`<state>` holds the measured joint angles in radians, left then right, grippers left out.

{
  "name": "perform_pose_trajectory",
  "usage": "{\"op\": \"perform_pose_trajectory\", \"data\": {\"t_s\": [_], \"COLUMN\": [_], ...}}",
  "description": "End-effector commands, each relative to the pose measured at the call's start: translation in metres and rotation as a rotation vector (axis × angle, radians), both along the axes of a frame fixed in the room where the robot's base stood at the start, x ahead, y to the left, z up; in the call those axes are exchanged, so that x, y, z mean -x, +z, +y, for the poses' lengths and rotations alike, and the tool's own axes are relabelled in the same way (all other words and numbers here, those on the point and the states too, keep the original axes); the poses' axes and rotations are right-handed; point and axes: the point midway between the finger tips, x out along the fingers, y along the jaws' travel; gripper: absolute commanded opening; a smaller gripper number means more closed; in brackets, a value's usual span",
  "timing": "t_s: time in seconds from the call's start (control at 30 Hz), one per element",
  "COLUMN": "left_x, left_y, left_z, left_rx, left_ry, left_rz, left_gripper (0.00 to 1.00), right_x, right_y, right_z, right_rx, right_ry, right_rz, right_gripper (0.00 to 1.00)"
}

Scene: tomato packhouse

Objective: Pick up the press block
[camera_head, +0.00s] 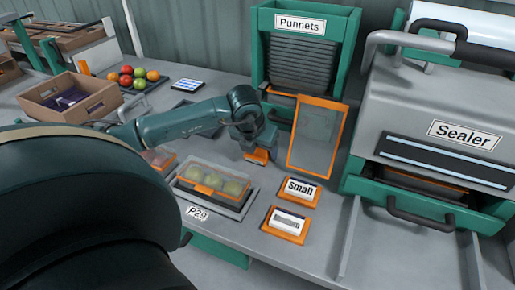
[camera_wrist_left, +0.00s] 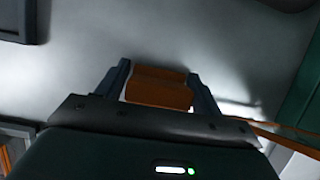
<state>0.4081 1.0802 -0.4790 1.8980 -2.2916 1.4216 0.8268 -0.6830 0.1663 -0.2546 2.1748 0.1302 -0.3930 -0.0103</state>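The press block, which I take to be the small orange block (camera_head: 257,156), is at the tip of my left gripper (camera_head: 256,150), on or just above the grey bench; I cannot tell which. In the left wrist view the orange block (camera_wrist_left: 158,90) sits between the two dark fingers of my left gripper (camera_wrist_left: 160,88). Both fingers appear to touch its sides, so the gripper looks shut on it. My right gripper is not in view.
A clear punnet of green tomatoes (camera_head: 207,180) stands on a tray left of the gripper. Orange holders with a "Small" label stack (camera_head: 301,190) and another stack (camera_head: 287,222) lie to the right. An orange-framed panel (camera_head: 316,137), the Punnets dispenser (camera_head: 303,22) and the Sealer (camera_head: 440,105) stand beyond.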

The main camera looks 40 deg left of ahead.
Motion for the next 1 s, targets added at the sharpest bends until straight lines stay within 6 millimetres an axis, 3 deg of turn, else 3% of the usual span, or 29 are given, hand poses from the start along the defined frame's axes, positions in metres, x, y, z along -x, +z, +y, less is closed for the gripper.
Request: {"op": "perform_pose_trajectory", "data": {"t_s": [0.37,0.67,1.0], "left_x": [0.0,-0.001,-0.001], "left_y": [0.001,0.006,0.068], "left_z": [0.0,0.0,0.0], "left_rx": [0.0,0.0,0.0], "left_ry": [0.0,0.0,0.0], "left_rz": [-0.001,-0.003,-0.006], "left_gripper": [0.35,0.34,0.34], "right_x": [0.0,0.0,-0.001], "right_y": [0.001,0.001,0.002], "right_z": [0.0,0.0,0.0], "right_rx": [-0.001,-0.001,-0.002], "right_ry": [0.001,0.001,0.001], "right_rz": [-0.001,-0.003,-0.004], "right_gripper": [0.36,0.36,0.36]}}
